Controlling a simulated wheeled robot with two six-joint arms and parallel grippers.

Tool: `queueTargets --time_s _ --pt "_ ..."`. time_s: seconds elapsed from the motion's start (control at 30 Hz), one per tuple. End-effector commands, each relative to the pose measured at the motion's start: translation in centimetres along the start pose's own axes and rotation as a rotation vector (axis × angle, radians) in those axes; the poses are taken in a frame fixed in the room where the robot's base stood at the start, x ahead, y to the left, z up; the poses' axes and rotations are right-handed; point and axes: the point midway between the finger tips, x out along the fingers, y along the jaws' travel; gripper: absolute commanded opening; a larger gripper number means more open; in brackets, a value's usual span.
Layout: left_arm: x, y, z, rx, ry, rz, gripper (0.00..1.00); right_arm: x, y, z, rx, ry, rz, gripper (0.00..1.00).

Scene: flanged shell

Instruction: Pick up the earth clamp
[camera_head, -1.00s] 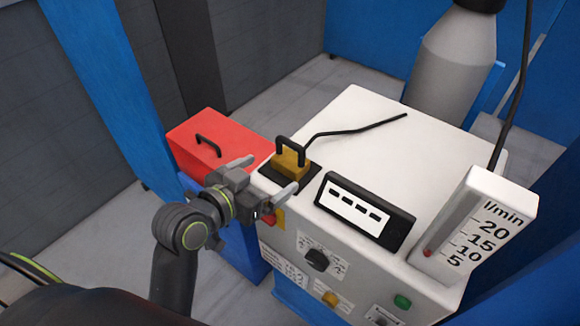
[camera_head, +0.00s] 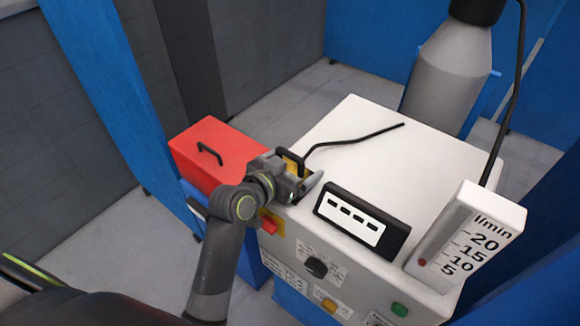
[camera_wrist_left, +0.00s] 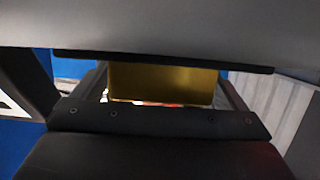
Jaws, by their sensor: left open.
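The earth clamp (camera_head: 293,163) is a brass-yellow block with a black handle and a black cable. It sits on the near left corner of the white machine's top. My left gripper (camera_head: 298,180) is open and right at the clamp, hiding much of it in the head view. In the left wrist view the clamp's yellow block (camera_wrist_left: 162,84) shows in the gap between the dark edges of my left gripper (camera_wrist_left: 162,90). I cannot tell whether a finger touches it. My right gripper is not in view.
The white machine (camera_head: 350,150) carries a black display panel (camera_head: 360,218) and a flow meter (camera_head: 470,240) to the right. A red box (camera_head: 215,158) with a black handle stands left of the clamp. A grey gas cylinder (camera_head: 445,80) stands behind. The machine's top behind the clamp is mostly clear.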

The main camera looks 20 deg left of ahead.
Motion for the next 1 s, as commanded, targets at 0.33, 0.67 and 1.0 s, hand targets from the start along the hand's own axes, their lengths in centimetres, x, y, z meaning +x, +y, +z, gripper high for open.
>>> queueTargets --time_s 0.33,0.67,1.0 --pt "0.14 0.00 0.02 0.001 0.000 0.000 0.82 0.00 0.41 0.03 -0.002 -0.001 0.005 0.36" --pt "0.12 -0.01 0.03 0.001 0.000 0.000 0.39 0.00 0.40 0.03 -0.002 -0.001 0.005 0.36" --pt "0.04 -0.01 -0.37 0.002 0.005 -0.001 0.27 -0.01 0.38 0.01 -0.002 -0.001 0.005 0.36"
